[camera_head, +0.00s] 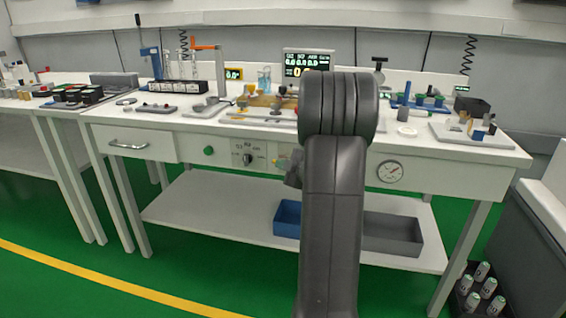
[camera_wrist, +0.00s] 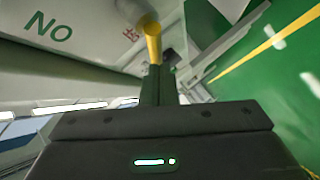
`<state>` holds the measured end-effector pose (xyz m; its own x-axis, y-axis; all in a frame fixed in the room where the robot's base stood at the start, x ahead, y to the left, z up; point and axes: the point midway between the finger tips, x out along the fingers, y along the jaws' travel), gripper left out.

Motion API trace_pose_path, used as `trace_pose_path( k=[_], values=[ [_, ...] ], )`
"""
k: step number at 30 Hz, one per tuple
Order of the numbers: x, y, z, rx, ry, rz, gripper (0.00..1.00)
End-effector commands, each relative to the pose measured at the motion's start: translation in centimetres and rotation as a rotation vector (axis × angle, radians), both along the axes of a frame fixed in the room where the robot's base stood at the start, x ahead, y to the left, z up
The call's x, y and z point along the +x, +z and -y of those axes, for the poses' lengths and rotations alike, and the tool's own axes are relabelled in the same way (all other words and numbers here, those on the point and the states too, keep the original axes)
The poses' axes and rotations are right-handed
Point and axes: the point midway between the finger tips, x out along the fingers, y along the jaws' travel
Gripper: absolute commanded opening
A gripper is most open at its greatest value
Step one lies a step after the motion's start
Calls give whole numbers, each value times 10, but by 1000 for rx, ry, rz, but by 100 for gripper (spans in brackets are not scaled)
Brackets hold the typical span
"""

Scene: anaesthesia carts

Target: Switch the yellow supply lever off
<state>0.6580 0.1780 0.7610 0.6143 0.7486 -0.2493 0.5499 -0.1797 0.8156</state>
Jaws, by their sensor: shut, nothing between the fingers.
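The yellow supply lever (camera_wrist: 153,43) shows in the wrist view, hanging from a grey round mount on the bench's white front panel. Green letters reading "NO" in this view, perhaps an upside-down "ON", lie to its left. Small red lettering sits right beside it. My gripper (camera_wrist: 158,70) is shut and empty, its fingertips at the lever's free end; I cannot tell if they touch. In the head view my gripper (camera_head: 294,172) is at the front panel, and my arm hides much of the area. Only a small yellowish bit of the lever (camera_head: 283,163) shows there.
The white bench (camera_head: 180,140) has a green button (camera_head: 209,150), a black knob (camera_head: 248,159) and a round gauge (camera_head: 390,171) on its front. A blue bin (camera_head: 287,218) and a grey bin (camera_head: 393,236) stand on the lower shelf. Instruments crowd the bench top.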

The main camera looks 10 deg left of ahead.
Motion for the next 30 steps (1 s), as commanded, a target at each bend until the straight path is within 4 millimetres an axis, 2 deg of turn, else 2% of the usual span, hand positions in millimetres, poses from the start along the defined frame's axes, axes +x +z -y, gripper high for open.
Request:
trace_pose_path(
  k=[1, 6, 9, 19, 30],
  values=[
    [0, 5, -1, -32, 0, -3, 0],
    [0, -1, -4, -114, 1, -6, 0],
    [0, -7, -5, -124, 3, -5, 0],
    [0, -7, -5, -122, 1, -4, 0],
    [0, 8, -5, -122, 1, -4, 0]
  ],
)
